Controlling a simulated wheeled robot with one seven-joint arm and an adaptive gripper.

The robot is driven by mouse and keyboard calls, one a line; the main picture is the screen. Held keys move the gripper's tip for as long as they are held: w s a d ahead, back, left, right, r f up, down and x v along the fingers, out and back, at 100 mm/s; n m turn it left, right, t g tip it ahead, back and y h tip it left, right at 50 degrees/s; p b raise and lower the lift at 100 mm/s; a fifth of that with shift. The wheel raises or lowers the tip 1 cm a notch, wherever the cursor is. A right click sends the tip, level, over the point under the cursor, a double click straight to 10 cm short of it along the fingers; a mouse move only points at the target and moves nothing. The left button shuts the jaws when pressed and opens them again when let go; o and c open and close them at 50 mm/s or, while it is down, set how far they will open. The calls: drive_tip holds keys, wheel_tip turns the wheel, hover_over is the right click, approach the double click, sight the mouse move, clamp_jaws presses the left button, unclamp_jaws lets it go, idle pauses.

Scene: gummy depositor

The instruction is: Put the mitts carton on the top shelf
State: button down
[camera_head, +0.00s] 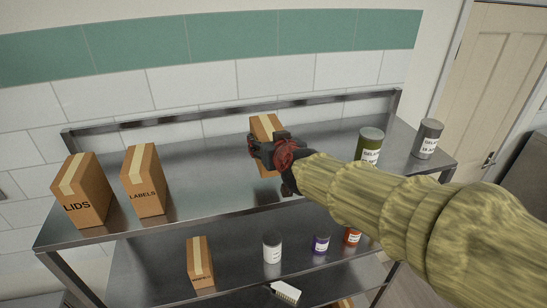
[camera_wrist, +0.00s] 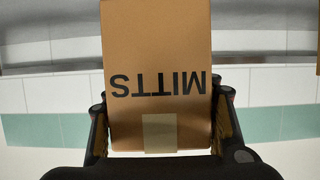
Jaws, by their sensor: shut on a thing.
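The mitts carton (camera_head: 264,126) is a small brown box with a pale tape strip, at the top shelf (camera_head: 218,190) between the labels carton and the green tin. In the wrist view the mitts carton (camera_wrist: 157,50) shows its printed name upside down. My gripper (camera_head: 266,150) is shut on the mitts carton, with a finger on each side of it; the fingers also show in the wrist view (camera_wrist: 160,125). My gripper and arm hide much of the carton in the head view. I cannot tell whether its base touches the shelf.
The lids carton (camera_head: 84,195) and labels carton (camera_head: 144,182) stand on the left of the top shelf. A green tin (camera_head: 370,143) and a grey tin (camera_head: 428,138) stand on the right. A raised rail runs along the back.

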drive_tip(key=w+f+b, duration=0.1)
drive_tip(key=f, duration=0.1)
drive_tip(key=w+d+f+b, duration=0.1)
drive_tip(key=w+f+b, duration=0.1)
drive_tip(key=shift+w+d+f, duration=0.1)
drive_tip(key=shift+w+f, duration=0.15)
drive_tip(key=shift+w, duration=0.1)
drive_tip(key=shift+w+f, duration=0.15)
drive_tip(key=shift+f, duration=0.75)
drive_tip(key=shift+w+f, duration=0.1)
drive_tip(key=shift+f, duration=0.75)
drive_tip(key=shift+s+d, duration=0.1)
drive_tip(key=shift+s, duration=0.05)
drive_tip(key=shift+f+b, duration=0.15)
drive_tip(key=shift+b, duration=0.2)
drive_tip(key=c, duration=0.7)
unclamp_jaws()
drive_tip(key=shift+o, duration=0.2)
